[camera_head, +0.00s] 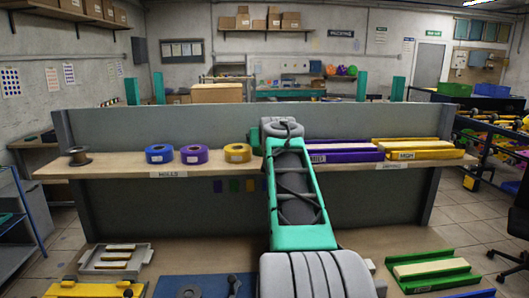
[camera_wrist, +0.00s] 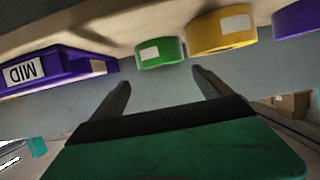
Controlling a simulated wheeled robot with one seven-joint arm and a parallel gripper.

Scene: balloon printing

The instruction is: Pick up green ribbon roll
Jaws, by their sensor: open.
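The green ribbon roll (camera_wrist: 160,52) shows in the wrist view near the top middle, with a white label on its side. It rests on the shelf, which appears upside down in this view. My gripper (camera_wrist: 161,79) is open and empty. Its two dark fingers point toward the shelf, and the green roll appears between and beyond their tips, apart from them. In the head view my arm reaches over the shelf and mostly hides the green roll and my gripper.
The yellow roll (camera_head: 237,153) stands close beside the green one, then the purple roll (camera_head: 194,154) and the blue roll (camera_head: 159,154). On the other side lies a purple tray marked MID (camera_wrist: 58,70). A tall grey panel (camera_head: 180,120) stands behind the shelf (camera_head: 120,165).

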